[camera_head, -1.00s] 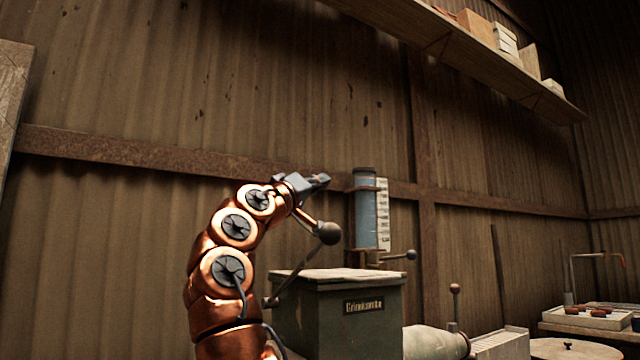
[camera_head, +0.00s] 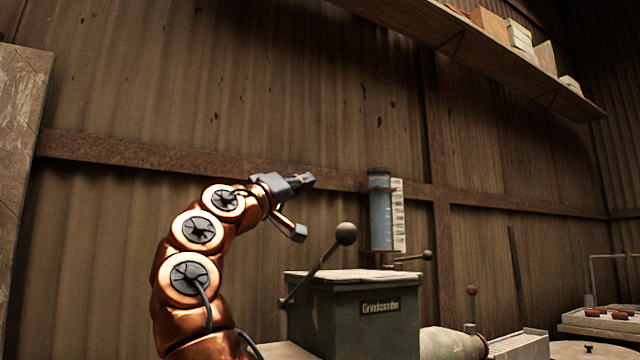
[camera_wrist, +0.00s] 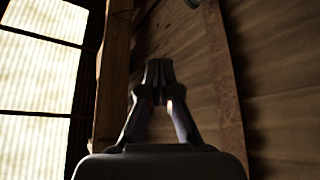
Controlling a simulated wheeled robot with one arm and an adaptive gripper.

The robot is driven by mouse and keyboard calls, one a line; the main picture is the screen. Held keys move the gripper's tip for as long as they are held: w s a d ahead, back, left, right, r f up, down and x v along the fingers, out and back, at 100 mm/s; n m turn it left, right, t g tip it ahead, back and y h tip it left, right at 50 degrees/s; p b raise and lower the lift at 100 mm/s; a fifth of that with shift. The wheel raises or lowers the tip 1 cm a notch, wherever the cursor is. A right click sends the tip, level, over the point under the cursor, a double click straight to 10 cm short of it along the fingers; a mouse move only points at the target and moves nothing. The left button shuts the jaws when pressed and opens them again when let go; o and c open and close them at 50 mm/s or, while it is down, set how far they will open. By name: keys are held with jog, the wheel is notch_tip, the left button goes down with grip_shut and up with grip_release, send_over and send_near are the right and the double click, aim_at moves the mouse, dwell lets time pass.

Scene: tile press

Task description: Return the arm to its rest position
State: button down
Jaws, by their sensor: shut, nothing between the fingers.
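My gripper (camera_head: 306,181) is at the end of my copper-coloured arm, left of the middle in the head view. It is raised in front of the corrugated wall and points to the right. Its fingers are together and hold nothing. In the wrist view my gripper (camera_wrist: 158,68) shows dark fingers meeting at the tips, with a bright window at the left and the wall behind. The arm bends up from the lower left and touches nothing that I can see.
A green machine box (camera_head: 352,318) with a ball-ended lever (camera_head: 346,234) stands right of the arm. Behind it is a blue liquid gauge (camera_head: 381,212). A shelf (camera_head: 470,45) with boxes hangs at upper right. A tray (camera_head: 600,322) of brown pieces sits at far right.

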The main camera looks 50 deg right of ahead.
jog(key=shift+w+a+f, duration=0.25)
jog(key=shift+a+f, duration=0.25)
jog(key=shift+a, duration=0.35)
